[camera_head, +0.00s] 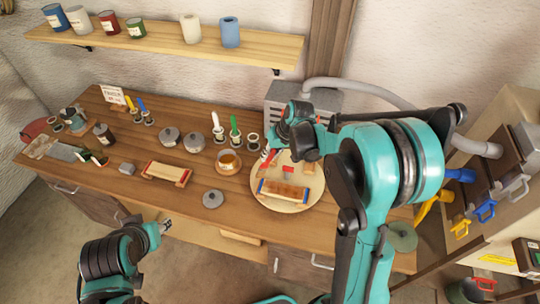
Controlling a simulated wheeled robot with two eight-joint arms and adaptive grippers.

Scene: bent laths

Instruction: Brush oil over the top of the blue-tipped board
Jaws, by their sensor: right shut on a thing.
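The blue-tipped board (284,194) lies on a round wooden disc (292,207) right of the table's middle. Its top is reddish brown with blue ends. My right gripper (279,138) is above the disc's far left edge, shut on a slim red thing (268,155) that looks like a brush handle; its lower end is hard to make out. An orange-brown bowl (229,162), apparently of oil, stands left of the disc. My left gripper (166,226) is low in front of the table, away from the boards; its jaw opening is too small to judge.
A red-tipped board (166,173) lies left of the bowl. White (215,121) and green (234,126) brushes stand in holders behind it. A grey metal box (285,94) stands behind the disc.

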